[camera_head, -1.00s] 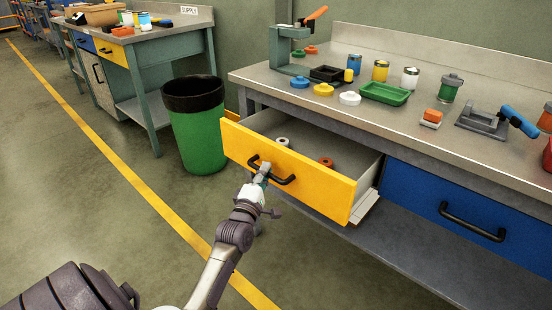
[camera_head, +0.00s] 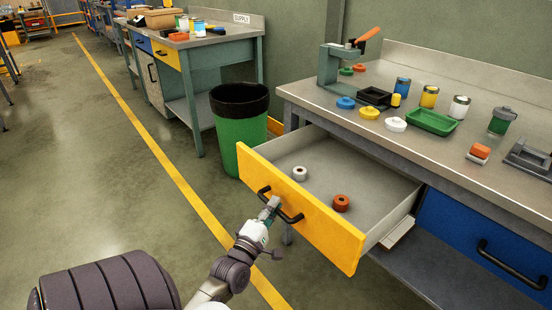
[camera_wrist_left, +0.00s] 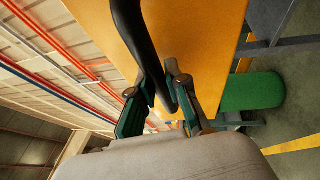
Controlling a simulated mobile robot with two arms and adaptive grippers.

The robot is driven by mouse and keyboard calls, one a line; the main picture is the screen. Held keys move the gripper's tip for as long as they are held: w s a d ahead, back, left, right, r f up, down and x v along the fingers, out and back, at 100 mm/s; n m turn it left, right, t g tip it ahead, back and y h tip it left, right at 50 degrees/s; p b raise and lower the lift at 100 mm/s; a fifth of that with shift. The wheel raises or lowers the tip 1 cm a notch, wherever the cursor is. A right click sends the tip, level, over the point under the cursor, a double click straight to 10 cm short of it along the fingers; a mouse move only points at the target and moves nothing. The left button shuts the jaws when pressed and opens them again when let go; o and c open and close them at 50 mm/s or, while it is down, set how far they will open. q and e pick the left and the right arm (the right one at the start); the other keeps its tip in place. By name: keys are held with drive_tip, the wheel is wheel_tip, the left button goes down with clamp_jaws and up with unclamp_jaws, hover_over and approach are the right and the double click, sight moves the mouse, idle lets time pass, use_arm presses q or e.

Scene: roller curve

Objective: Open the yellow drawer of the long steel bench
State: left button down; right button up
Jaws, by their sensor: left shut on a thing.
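The yellow drawer (camera_head: 305,210) of the long steel bench (camera_head: 450,145) is pulled well out. Its inside shows, with a white roll (camera_head: 299,173) and an orange-brown roll (camera_head: 341,203) on its floor. My left gripper (camera_head: 272,206) is shut on the drawer's black handle (camera_head: 291,217). In the left wrist view the gripper's fingers (camera_wrist_left: 158,100) close around the black handle (camera_wrist_left: 140,40), in front of the yellow drawer front (camera_wrist_left: 205,35). My right gripper is not in view.
A green bin (camera_head: 240,140) with a black rim stands left of the drawer, close to it. A blue drawer (camera_head: 480,240) sits shut to the right. Jars, lids and a green tray (camera_head: 432,122) stand on the bench top. The floor left of the yellow line is clear.

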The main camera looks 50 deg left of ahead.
use_arm(q)
drive_tip(key=c, duration=1.1)
unclamp_jaws()
drive_tip(key=shift+c, duration=0.2)
drive_tip(key=shift+s, duration=0.1)
drive_tip(key=v, duration=1.2)
drive_tip(key=shift+f, duration=0.1)
